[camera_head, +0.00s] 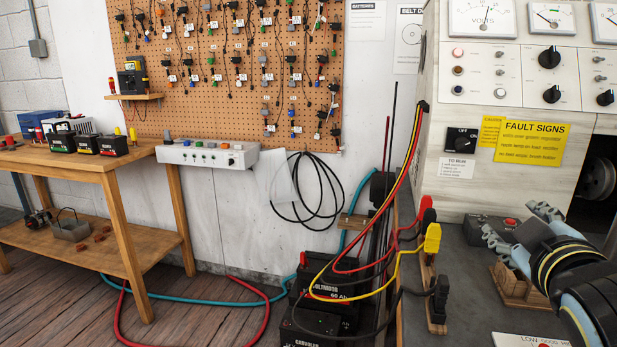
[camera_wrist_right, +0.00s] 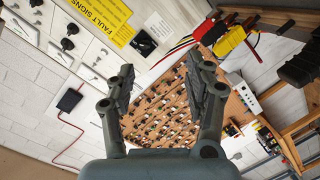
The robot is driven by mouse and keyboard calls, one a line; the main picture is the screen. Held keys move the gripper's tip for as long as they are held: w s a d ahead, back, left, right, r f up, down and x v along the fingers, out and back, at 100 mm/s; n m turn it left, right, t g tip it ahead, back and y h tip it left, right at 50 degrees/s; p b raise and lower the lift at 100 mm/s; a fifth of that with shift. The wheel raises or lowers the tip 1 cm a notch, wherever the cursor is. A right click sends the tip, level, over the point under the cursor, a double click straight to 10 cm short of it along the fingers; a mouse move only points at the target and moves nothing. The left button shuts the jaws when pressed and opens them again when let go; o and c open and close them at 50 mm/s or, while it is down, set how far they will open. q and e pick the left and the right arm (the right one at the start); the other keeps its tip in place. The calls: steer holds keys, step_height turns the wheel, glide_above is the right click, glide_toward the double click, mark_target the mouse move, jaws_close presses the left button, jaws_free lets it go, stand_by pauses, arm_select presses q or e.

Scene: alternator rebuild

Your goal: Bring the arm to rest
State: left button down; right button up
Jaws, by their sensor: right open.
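My right gripper (camera_head: 514,220) is at the right of the head view, its arm coming in from the lower right. Its two fingers are spread apart over the grey bench top (camera_head: 462,290), in front of the test panel. In the right wrist view the gripper (camera_wrist_right: 160,62) shows open, with nothing between its fingers. My left gripper is not in view.
A wooden holder (camera_head: 515,289) stands on the bench close below my right gripper. The panel with its yellow fault sign (camera_head: 532,142) rises behind. Red and yellow clamps (camera_head: 432,238) with cables are to the left. A wooden table (camera_head: 100,156) stands far left.

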steer(key=s+f+m+g, duration=0.1)
steer(key=s+f+g, duration=0.1)
steer(key=s+f, duration=0.1)
steer(key=s+f+m+g+y, duration=0.1)
steer(key=s+f+g, duration=0.1)
steer(key=s, duration=0.3)
steer(key=s+f+m+g, duration=0.1)
steer(key=s+f+g, duration=0.1)
steer(key=s+f, duration=0.2)
steer(key=shift+s+d+f+m+y, duration=0.1)
steer(key=shift+s+f+m+y, duration=0.25)
steer(key=shift+f, duration=0.2)
steer(key=s+a+f+m+g+y, duration=0.1)
steer(key=s+f+g, duration=0.2)
steer(key=s, duration=0.5)
steer(key=s+a+f+m+g+y, duration=0.1)
steer(key=s+a+f+g, duration=0.15)
steer(key=s, duration=0.45)
steer(key=s+d+f+g, duration=0.1)
steer(key=s+d+f, duration=0.1)
steer(key=f, duration=1.2)
steer(key=s+d+f+g, duration=0.1)
steer(key=f, duration=1.3)
steer(key=s+d+f+g+b, duration=0.1)
steer(key=s+f, duration=1.3)
steer(key=s, duration=0.3)
steer(key=shift+f, duration=0.2)
